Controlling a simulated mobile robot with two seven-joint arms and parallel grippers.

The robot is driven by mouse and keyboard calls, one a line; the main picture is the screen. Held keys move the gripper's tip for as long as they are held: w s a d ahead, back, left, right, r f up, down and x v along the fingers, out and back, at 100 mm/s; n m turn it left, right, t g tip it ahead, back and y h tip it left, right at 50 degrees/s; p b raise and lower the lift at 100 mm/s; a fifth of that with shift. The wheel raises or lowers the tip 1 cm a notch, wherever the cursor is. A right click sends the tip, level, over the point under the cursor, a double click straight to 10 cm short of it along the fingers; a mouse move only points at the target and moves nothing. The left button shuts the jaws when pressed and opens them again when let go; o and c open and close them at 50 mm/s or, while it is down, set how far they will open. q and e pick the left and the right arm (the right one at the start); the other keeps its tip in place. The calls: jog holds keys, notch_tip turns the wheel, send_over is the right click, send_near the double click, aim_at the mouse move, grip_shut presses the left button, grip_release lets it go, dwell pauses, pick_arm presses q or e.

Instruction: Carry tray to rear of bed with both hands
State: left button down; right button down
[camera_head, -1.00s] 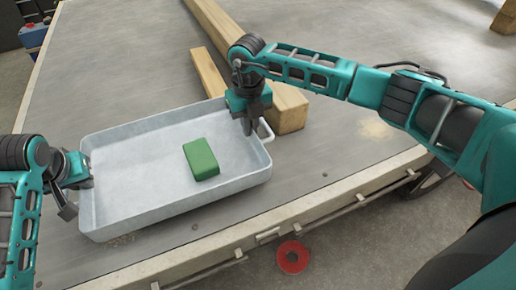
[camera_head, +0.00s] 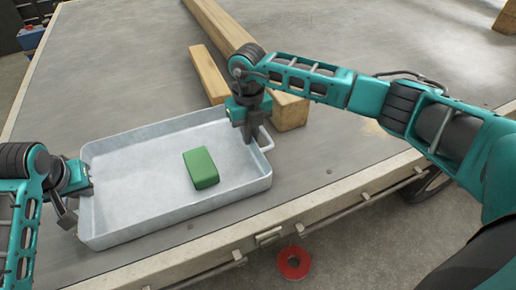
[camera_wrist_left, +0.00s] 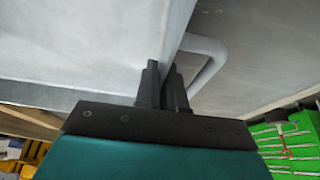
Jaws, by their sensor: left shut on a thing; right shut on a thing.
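The grey metal tray (camera_head: 130,190) is at the front edge of the trailer bed (camera_head: 120,65) in the head view. A green block (camera_head: 201,168) lies inside it, right of the middle. My left gripper (camera_head: 80,190) is shut on the tray's left end; in the left wrist view its fingers (camera_wrist_left: 168,88) pinch the tray wall (camera_wrist_left: 172,35) beside a looped handle (camera_wrist_left: 212,62). My right gripper (camera_head: 248,132) is shut on the tray's right end wall, close to the right handle (camera_head: 267,140). I cannot tell whether the tray touches the bed.
A long wooden beam (camera_head: 228,30) and a shorter one (camera_head: 208,75) lie behind the tray, close to my right gripper. Another wood piece (camera_head: 508,18) is at the far right. The bed's left rear is clear. A red ring (camera_head: 293,263) lies on the floor below the front edge.

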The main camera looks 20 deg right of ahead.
pick_arm(q)
jog(key=c, duration=1.2)
grip_release()
jog(key=shift+c, duration=0.2)
pick_arm(e)
jog(key=c, duration=1.2)
grip_release()
jog(key=shift+c, duration=0.2)
pick_arm(q)
jog(key=shift+r, duration=0.1)
jog(key=v, duration=1)
jog(key=shift+s+r, duration=0.2)
jog(key=shift+r, duration=0.1)
pick_arm(e)
jog(key=shift+r, duration=0.1)
pick_arm(q)
jog(key=shift+s+r, duration=0.3)
jog(key=shift+r, duration=0.25)
pick_arm(e)
notch_tip(320, 180, up, 12)
